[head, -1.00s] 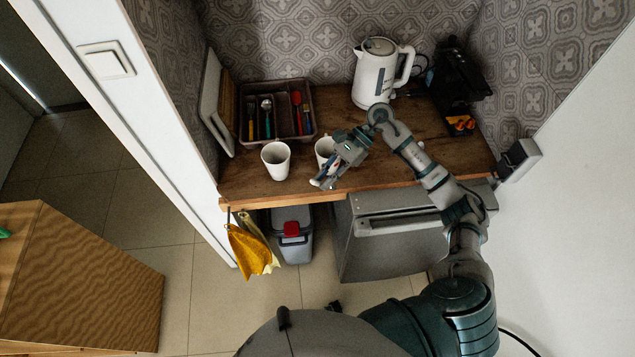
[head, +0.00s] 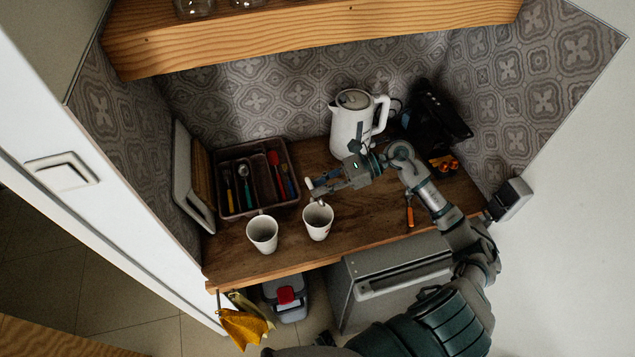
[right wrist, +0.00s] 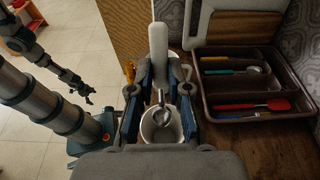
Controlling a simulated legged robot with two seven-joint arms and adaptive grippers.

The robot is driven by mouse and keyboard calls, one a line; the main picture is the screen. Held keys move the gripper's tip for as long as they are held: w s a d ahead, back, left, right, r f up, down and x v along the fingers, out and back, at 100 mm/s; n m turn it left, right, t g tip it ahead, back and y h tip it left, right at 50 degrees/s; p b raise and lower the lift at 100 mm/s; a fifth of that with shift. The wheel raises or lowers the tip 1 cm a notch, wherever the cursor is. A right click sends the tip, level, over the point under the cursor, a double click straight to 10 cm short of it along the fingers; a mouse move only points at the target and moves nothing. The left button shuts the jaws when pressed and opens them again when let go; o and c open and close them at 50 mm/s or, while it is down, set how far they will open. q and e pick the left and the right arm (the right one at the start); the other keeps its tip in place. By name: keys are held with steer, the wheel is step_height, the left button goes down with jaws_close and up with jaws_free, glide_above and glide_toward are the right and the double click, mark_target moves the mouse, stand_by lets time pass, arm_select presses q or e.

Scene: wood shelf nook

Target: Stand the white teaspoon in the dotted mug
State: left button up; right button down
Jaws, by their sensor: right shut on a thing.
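My right gripper (head: 318,186) is shut on the white handle of the teaspoon (right wrist: 159,48), just behind and above the right white mug (head: 317,224). In the right wrist view the spoon's metal bowl lies over the mouth of a mug (right wrist: 150,136); whether it dips below the rim I cannot tell. A second white mug (head: 262,236) stands just left of the first. Dots do not show clearly on either mug. My left gripper (right wrist: 82,90) hangs over the floor in the right wrist view, too small to judge its fingers.
A brown cutlery tray (head: 232,214) stands behind the mugs on the wooden counter (head: 365,222). A white kettle (head: 350,128), a black appliance (head: 432,122) and an orange-handled tool (head: 409,213) are to the right. A wooden shelf (head: 300,36) hangs above.

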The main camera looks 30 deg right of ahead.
mark_target(318, 200)
steer(key=f, duration=0.2)
steer(key=w, duration=0.1)
steer(key=shift+a+f+b, duration=0.35)
steer(key=shift+a+f, duration=0.05)
steer(key=shift+s+a+f, duration=0.1)
steer(key=shift+a+f, duration=0.1)
steer(key=shift+f, duration=0.05)
steer(key=f+b, duration=0.1)
steer(key=b, duration=0.1)
steer(key=d+f+b, duration=0.1)
steer(key=f, duration=0.1)
steer(key=shift+s+f+b, duration=0.1)
steer(key=shift+f+b, duration=0.15)
steer(key=shift+b, duration=0.15)
arm_select(q)
steer(key=w+d+f+b, duration=0.1)
steer(key=w, duration=0.7)
steer(key=shift+w+d+f, duration=0.2)
steer(key=shift+f, duration=0.1)
arm_select(e)
steer(key=shift+a+f, duration=0.25)
steer(key=shift+f, duration=0.4)
steer(key=shift+d, duration=0.1)
